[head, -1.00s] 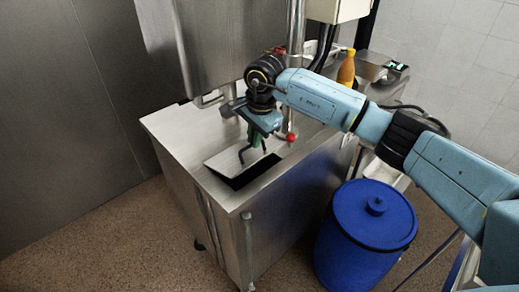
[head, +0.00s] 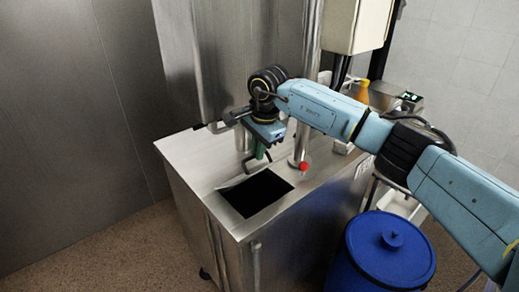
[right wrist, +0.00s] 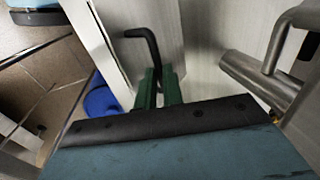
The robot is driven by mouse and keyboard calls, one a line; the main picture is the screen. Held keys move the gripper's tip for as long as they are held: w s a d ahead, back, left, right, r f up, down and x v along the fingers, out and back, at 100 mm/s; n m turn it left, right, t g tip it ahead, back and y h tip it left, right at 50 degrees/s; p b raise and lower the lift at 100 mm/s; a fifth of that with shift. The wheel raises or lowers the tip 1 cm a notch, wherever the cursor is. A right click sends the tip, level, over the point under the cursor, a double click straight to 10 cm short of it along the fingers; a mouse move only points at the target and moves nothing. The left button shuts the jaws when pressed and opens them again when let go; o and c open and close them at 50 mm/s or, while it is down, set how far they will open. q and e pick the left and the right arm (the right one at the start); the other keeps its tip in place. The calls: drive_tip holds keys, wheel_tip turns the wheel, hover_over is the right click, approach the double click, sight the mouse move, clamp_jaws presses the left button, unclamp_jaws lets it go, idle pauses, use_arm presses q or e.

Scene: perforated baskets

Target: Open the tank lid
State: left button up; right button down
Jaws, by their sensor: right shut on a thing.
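The tank lid (right wrist: 160,18) is a flat metal panel with a black bent handle (right wrist: 145,38). In the head view it is raised steeply and seen almost edge-on behind the dark square tank opening (head: 257,194). My right gripper (head: 260,152) is above the back edge of the opening. Its green fingers (right wrist: 159,90) are shut on the handle, part of which they hide. My left gripper is in neither current view.
The steel counter (head: 185,153) surrounds the opening. A vertical steel pipe (head: 309,90) and a red knob (head: 303,167) stand to the right of the gripper. A blue lidded barrel (head: 388,255) stands on the floor at the right.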

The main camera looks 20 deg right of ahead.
drive_tip(key=c, duration=2)
unclamp_jaws()
drive_tip(key=shift+a+f, duration=0.15)
drive_tip(key=shift+f, duration=0.25)
drive_tip(key=o, duration=0.5)
drive_tip(key=shift+w+f, duration=0.1)
drive_tip(key=shift+w, duration=0.3)
drive_tip(key=shift+s+r, duration=0.25)
drive_tip(key=shift+w, duration=0.1)
drive_tip(key=shift+r, duration=0.6)
drive_tip(key=v, duration=1.2)
drive_tip(key=shift+b, duration=0.3)
